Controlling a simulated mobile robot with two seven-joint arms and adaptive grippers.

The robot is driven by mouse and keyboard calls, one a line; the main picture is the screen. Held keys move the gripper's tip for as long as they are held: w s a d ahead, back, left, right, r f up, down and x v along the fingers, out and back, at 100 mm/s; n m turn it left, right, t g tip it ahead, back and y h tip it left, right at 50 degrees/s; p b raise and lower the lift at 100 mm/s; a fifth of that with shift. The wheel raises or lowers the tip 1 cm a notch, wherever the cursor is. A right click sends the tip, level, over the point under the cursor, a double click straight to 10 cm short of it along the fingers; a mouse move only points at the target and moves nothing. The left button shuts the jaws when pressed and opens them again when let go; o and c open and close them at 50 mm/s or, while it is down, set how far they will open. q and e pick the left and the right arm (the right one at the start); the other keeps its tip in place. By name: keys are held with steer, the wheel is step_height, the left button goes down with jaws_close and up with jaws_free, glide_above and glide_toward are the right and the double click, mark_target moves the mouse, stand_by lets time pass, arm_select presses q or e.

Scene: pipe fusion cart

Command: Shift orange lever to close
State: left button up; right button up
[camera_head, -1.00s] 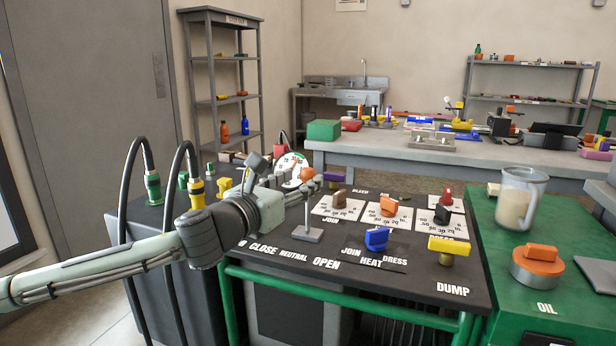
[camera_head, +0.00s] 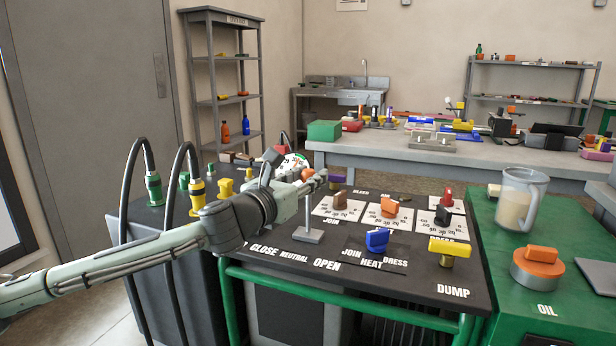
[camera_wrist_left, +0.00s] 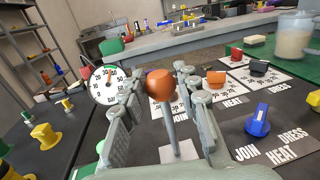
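The orange lever is a metal rod with an orange ball knob (camera_head: 307,174) on top, rising from a small grey base plate (camera_head: 307,236) on the black cart panel. It stands behind the CLOSE, NEUTRAL and OPEN labels (camera_head: 294,257). My left gripper (camera_head: 311,181) reaches in from the left at knob height. In the left wrist view, the orange knob (camera_wrist_left: 160,84) and its rod sit between the two spread fingers (camera_wrist_left: 158,92), with gaps visible on both sides. The gripper partly hides the rod's upper part in the head view. My right gripper is not in view.
Right of the lever are a blue knob (camera_head: 377,240), a yellow DUMP handle (camera_head: 450,248) and several dial knobs. Yellow and green hose fittings (camera_head: 197,192) stand behind my left arm. A round gauge (camera_wrist_left: 104,85) stands behind the left finger. A green table (camera_head: 490,232) adjoins on the right.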

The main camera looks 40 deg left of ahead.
arm_select(q)
jaws_close()
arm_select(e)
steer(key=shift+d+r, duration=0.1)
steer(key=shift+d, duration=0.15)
